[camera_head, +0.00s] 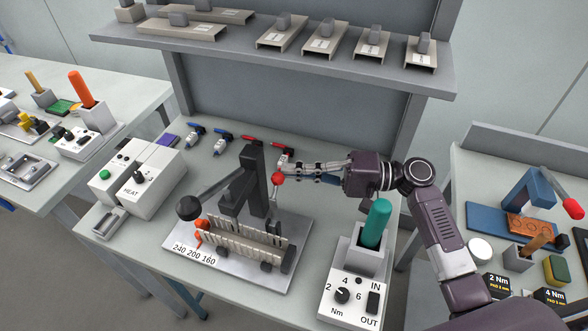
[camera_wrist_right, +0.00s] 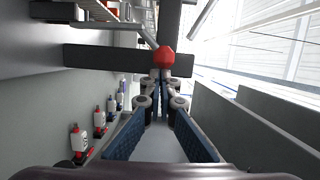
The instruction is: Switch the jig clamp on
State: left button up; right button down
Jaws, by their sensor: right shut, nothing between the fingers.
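The jig (camera_head: 225,275) is a metal plate marked 240 200 160, with a slotted strip and a dark post (camera_head: 256,185) on it. A long lever with a black knob (camera_head: 188,207) slopes down to the left from the post. A red ball knob (camera_head: 278,178) sits on a thin silver lever at the post's right side; the lever stands about upright. My right gripper (camera_head: 290,167) is shut and empty, its tips right at the red ball. In the wrist view the red ball (camera_wrist_right: 164,57) is just beyond the closed fingertips (camera_wrist_right: 160,80); I cannot tell whether they touch.
A HEAT box (camera_head: 140,175) stands at left. A torque unit (camera_head: 350,295) with a teal-handled tool (camera_head: 374,222) stands in front of my right arm. Several small blue and red tools (camera_head: 222,143) lie behind the jig. A shelf (camera_head: 280,50) spans the back.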

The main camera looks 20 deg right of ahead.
jog(key=v, duration=1.2)
